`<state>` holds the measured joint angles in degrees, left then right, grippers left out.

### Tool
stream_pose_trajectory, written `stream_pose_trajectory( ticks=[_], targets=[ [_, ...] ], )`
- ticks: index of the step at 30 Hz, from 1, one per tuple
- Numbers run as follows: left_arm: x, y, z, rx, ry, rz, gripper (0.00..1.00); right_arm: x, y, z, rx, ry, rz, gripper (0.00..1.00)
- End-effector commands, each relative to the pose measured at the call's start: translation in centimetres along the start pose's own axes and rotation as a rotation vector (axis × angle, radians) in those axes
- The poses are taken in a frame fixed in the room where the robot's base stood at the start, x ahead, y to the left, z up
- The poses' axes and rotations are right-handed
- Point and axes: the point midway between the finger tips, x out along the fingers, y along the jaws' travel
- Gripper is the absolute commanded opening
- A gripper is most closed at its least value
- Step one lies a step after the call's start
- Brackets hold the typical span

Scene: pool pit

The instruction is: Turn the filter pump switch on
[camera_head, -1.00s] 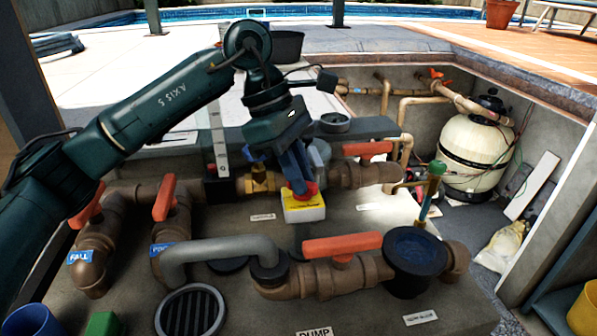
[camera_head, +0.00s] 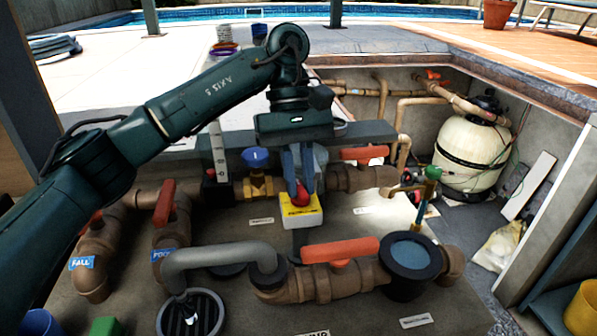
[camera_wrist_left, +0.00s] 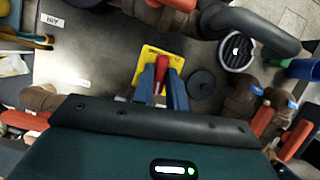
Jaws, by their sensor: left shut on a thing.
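The filter pump switch is a yellow and white box (camera_head: 301,214) with a red knob (camera_head: 302,197) on top, standing amid the pipework. My left gripper (camera_head: 299,186) comes down from above, its blue fingers shut on the red knob. In the left wrist view, the red knob (camera_wrist_left: 161,70) sits between the two fingers over the yellow face (camera_wrist_left: 147,62). The label's lettering is too small to read, and the fingers partly hide the knob. My right gripper is not in view.
Brown pipes with orange-red valve handles (camera_head: 340,252) surround the switch. A blue-topped brass valve (camera_head: 257,160) is close on its left. A grey pipe (camera_head: 215,255) and a round strainer pot (camera_head: 410,257) lie in front. A cream filter tank (camera_head: 474,150) stands at right.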

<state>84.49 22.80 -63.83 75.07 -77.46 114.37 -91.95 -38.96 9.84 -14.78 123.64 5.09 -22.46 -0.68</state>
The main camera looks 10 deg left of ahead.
Motion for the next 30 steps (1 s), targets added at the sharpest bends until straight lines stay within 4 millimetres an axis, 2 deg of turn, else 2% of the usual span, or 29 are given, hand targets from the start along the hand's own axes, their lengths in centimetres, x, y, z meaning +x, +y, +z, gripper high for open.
stream_pose_trajectory(
  ticks=[10, 25, 26, 30],
  targets=[
    [0.11, 0.06, -0.03, 0.111, 0.001, -0.05, 0.0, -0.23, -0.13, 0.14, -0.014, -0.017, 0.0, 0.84],
    [0.18, 0.07, -0.04, 0.127, 0.001, -0.056, 0.0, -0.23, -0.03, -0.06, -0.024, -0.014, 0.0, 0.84],
    [0.18, 0.07, -0.04, 0.127, 0.001, -0.056, 0.16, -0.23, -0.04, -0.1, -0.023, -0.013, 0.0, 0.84],
    [0.18, 0.08, -0.04, 0.126, 0.0, -0.055, 0.28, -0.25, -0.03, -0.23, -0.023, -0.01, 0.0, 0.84]
  ],
)
